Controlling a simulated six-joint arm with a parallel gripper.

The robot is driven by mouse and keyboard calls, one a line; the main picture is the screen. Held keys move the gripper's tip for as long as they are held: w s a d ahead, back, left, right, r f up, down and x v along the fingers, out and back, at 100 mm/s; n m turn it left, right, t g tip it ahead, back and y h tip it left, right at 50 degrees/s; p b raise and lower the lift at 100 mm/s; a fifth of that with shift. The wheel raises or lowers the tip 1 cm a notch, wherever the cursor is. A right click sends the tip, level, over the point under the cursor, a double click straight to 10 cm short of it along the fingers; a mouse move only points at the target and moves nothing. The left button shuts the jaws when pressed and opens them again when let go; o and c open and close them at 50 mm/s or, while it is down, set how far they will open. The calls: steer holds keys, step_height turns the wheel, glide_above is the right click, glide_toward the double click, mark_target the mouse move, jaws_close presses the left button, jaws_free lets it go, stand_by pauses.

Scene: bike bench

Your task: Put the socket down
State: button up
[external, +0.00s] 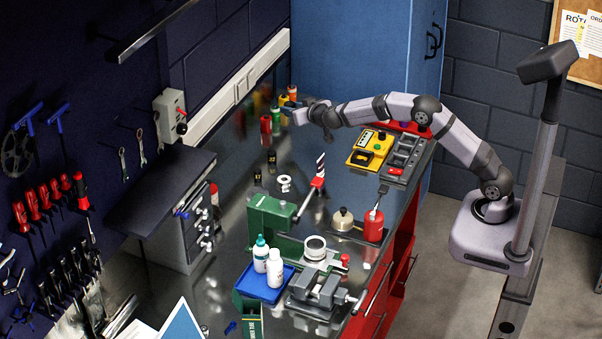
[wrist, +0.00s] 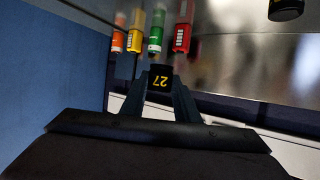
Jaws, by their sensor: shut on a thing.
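A dark socket (wrist: 160,78) with a yellow "27" shows between the two fingers of my gripper (wrist: 161,86) in the wrist view. The fingers are shut on its sides. In the external view my gripper (external: 290,112) is at the back of the bench, beside a row of small coloured containers. The held socket cannot be made out clearly there. Two more dark sockets with yellow marks stand on the bench in the external view, one nearer (external: 258,178) and one farther (external: 272,158).
The row holds a red container (wrist: 182,36), a green one (wrist: 156,34), a yellow one (wrist: 135,36) and an orange one (wrist: 118,36). A white ring-shaped part (external: 285,183), a red-handled tool (external: 318,178) and a yellow box (external: 370,147) lie on the bench. A blue cabinet (external: 350,50) stands behind.

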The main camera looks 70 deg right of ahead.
mark_target(293, 142)
steer(key=shift+f+b, duration=0.8)
steer(key=shift+f, duration=4.15)
steer(key=shift+f, duration=0.1)
steer(key=shift+f, duration=0.1)
steer(key=o, duration=1.1)
steer(key=shift+o, duration=0.2)
steer(key=shift+r, duration=0.25)
steer(key=shift+b+v, duration=1)
steer(key=shift+v, duration=5)
steer(key=shift+f, duration=0.1)
